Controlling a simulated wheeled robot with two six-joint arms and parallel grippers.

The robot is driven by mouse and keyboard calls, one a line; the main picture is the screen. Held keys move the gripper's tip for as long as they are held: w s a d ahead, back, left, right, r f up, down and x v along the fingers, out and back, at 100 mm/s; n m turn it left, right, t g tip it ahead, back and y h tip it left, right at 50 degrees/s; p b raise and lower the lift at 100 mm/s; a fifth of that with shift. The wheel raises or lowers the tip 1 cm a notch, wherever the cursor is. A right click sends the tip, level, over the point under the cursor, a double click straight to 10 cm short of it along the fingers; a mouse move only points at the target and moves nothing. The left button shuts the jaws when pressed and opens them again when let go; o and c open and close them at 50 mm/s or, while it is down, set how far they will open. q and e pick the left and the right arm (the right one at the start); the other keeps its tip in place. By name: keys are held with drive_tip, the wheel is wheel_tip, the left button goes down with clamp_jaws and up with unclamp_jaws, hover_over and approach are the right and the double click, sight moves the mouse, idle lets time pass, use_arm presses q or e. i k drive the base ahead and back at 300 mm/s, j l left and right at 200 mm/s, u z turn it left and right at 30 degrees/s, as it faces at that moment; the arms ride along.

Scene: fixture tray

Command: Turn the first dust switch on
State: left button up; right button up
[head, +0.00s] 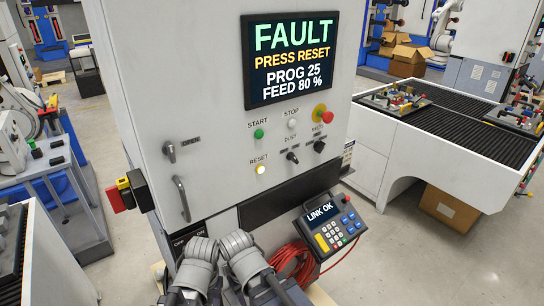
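The machine's control panel has two small black rotary knobs. The left knob (292,157), under a label that appears to read DUST, is the dust switch. The right knob (319,146) is under a label too small to read surely. The exact pointer direction of the dust switch is too small to tell. My two grey arms show at the bottom centre, low in front of the machine and well below the knobs. I cannot make out the fingers of either gripper. Nothing touches the switch.
The screen (290,57) reads FAULT, PRESS RESET. A pendant (330,228) juts out below.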

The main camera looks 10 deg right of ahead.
sight(290, 155)
drive_tip(key=l+u, duration=0.35)
drive_tip(key=l, duration=0.3)
drive_tip(key=l+u, duration=0.3)
drive_tip(key=l, duration=0.35)
